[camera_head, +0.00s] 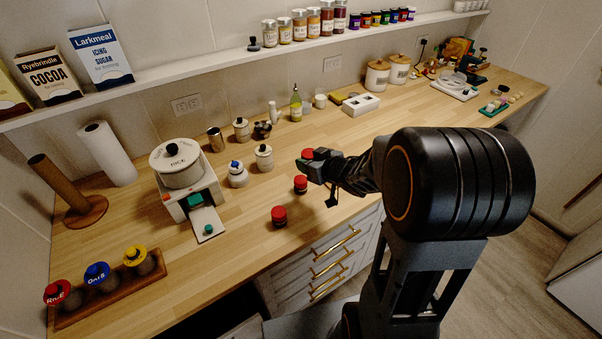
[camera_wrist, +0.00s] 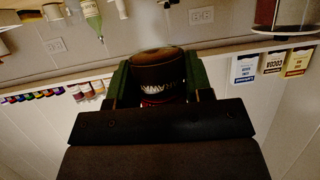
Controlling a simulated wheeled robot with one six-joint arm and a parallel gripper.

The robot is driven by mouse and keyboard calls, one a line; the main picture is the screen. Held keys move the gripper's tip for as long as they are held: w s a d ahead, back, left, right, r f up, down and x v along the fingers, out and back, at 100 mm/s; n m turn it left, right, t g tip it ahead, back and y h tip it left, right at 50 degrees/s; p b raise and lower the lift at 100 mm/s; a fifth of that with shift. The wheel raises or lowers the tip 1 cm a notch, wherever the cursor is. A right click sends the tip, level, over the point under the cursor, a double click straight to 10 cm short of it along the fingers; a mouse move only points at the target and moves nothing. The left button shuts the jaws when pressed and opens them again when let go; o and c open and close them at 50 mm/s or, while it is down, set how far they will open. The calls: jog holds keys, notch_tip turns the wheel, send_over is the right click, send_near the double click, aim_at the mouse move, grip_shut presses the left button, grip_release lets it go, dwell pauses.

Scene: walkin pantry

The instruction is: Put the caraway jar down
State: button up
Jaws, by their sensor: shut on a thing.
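My gripper (camera_head: 312,165) is over the wooden counter, near its front edge. In the wrist view my gripper (camera_wrist: 154,82) has its two green-sided fingers on either side of a dark jar, and is shut on it. This held jar, taken as the caraway jar (camera_wrist: 160,62), has a pale marking I cannot read. In the head view its red lid (camera_head: 308,153) shows at my fingertips and my gripper hides most of its body. I cannot tell whether its base touches the counter.
Two red-lidded jars, one close by (camera_head: 300,184) and one nearer the front edge (camera_head: 279,216), stand on the counter (camera_head: 245,232). Pale canisters (camera_head: 264,158) and a rice cooker (camera_head: 180,165) stand to the left. A white tray (camera_head: 361,105) lies behind. Bare wood lies between.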

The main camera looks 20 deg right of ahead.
aim_at(301, 179)
jog(key=w+f, duration=0.1)
jog(key=f, duration=0.1)
jog(key=w+a+f, duration=0.1)
jog(key=w+f, duration=0.1)
jog(key=f, duration=0.2)
jog(key=w+f, duration=0.1)
jog(key=shift+a, duration=0.25)
jog(key=shift+f, duration=0.45)
jog(key=shift+s, duration=0.1)
jog(key=shift+f+b, duration=0.35)
jog(key=shift+b, duration=0.05)
jog(key=o, duration=0.9)
jog(key=shift+r, duration=0.1)
